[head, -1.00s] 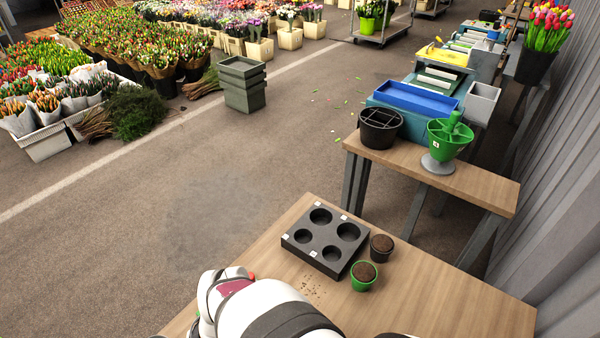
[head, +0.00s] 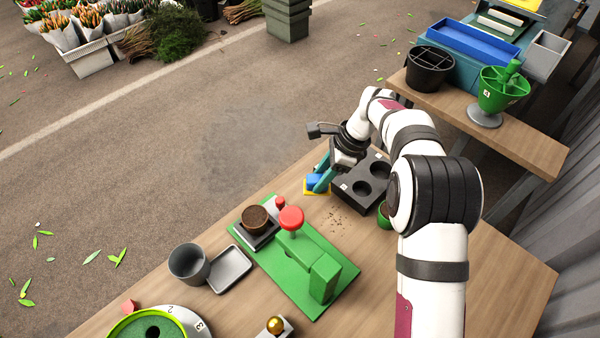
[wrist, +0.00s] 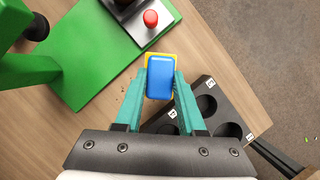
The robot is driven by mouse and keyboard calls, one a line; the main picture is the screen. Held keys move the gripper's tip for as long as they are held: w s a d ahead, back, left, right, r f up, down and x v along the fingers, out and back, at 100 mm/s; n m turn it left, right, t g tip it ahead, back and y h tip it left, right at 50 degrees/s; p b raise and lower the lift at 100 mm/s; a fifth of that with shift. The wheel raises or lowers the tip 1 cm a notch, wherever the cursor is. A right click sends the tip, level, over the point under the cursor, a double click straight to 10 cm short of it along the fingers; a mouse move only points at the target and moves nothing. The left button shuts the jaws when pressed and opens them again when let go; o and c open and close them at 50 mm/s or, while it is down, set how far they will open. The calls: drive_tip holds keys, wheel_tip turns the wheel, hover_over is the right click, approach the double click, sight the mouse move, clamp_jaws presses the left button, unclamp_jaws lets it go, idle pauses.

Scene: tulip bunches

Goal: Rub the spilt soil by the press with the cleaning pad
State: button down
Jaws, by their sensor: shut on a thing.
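The cleaning pad is a blue block (head: 313,182) on a yellow base. It is at the table's far edge, between the press and the black tray. My gripper (head: 322,178) has its teal fingers closed on the pad's two sides; the wrist view shows the pad (wrist: 160,78) between the fingertips (wrist: 161,85). I cannot tell whether the pad touches the table. The spilt soil (head: 337,219) is a scatter of dark crumbs on the wood, apart from the pad, right of the green press (head: 322,278) with its red knob. Some crumbs show in the wrist view (wrist: 124,96).
The black tray (head: 350,190) with round holes is close beside the gripper. A green pot (head: 384,218) stands near my arm. A soil-filled pot (head: 255,219) sits on the press plate. A grey cup (head: 188,263) and a grey dish (head: 230,270) are to the left.

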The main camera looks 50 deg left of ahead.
drive_tip(key=shift+f, duration=3.2)
drive_tip(key=shift+w+d+f, duration=0.1)
drive_tip(key=shift+d+f, duration=0.1)
drive_tip(key=shift+f, duration=0.65)
drive_tip(key=shift+d, duration=5.15)
drive_tip(key=shift+a, duration=5.45)
drive_tip(key=shift+w, duration=0.35)
drive_tip(key=shift+d, duration=5.35)
drive_tip(key=shift+a, duration=5.1)
drive_tip(key=shift+a+r, duration=0.1)
drive_tip(key=shift+a, duration=0.1)
drive_tip(key=shift+r, duration=3.95)
